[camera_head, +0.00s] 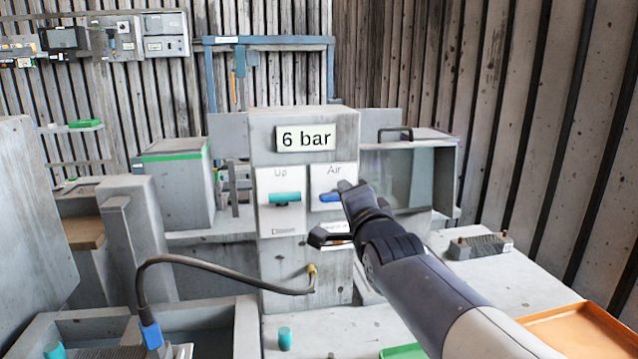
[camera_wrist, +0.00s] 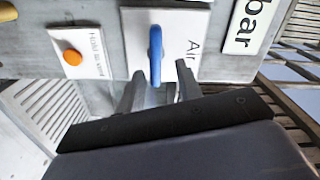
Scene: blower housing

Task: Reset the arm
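My gripper (camera_head: 330,212) is in front of the grey control panel (camera_head: 305,262) in the head view, with its fingers spread apart. In the wrist view my gripper (camera_wrist: 156,80) shows two separated fingers, with the blue Air lever (camera_wrist: 155,50) between and just beyond their tips. I cannot tell whether a finger touches it. In the head view the blue lever (camera_head: 328,198) lies sideways on its white plate, partly behind my gripper. Nothing is held. My arm reaches in from the lower right.
A teal Up/Down lever (camera_head: 285,197) is left of the Air lever. An orange button (camera_wrist: 72,57) is beside it in the wrist view. A hose (camera_head: 215,267) arcs to a brass fitting on the panel. A glass-sided box (camera_head: 405,175) stands behind my arm.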

